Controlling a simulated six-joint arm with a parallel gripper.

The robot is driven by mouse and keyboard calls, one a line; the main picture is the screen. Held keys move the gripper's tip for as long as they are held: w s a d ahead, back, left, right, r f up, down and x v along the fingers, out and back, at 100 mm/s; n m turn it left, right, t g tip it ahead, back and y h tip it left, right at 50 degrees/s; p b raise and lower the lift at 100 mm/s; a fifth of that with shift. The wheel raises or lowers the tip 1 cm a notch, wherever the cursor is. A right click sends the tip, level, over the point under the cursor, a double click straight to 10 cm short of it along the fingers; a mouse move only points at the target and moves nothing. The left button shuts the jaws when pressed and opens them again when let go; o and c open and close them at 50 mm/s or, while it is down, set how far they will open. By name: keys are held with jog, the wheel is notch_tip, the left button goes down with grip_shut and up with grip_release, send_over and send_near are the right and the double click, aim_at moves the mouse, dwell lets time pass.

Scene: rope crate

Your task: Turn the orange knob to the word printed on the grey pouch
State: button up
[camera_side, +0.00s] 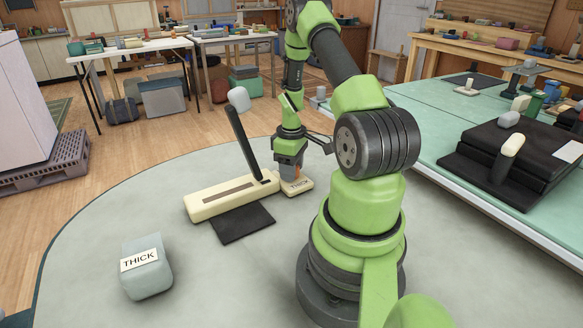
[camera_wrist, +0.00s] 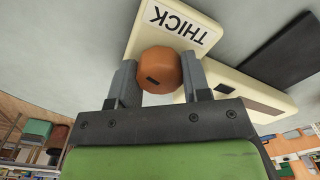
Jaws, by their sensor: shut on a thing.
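The grey pouch (camera_side: 150,283) sits on the round table at the lower left, with a white label reading THICK. The orange knob (camera_side: 297,171) is on a small cream base (camera_side: 303,187) at the right end of a longer cream device. My gripper (camera_side: 290,178) points down over it. In the wrist view my gripper (camera_wrist: 159,68) is shut on the orange knob (camera_wrist: 160,62), one finger on each side. A dark mark shows on the knob's side nearest the gripper body. The label on the cream base (camera_wrist: 137,42) reads THICK. Other words are not visible.
The cream device (camera_side: 212,204) has a dark slot and a tall black lever (camera_side: 241,143) leaning left, close beside my gripper. A black mat (camera_side: 243,223) lies in front. The table between pouch and device is clear. A green table (camera_side: 450,175) stands at right.

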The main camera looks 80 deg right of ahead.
jog(key=m, duration=0.4)
jog(key=shift+m, duration=0.3)
dwell(0.5)
jog(key=o, duration=0.9)
jog(key=shift+a, duration=0.1)
jog(key=n, duration=0.9)
jog(key=r, duration=3.1)
jog(key=shift+d, duration=0.25)
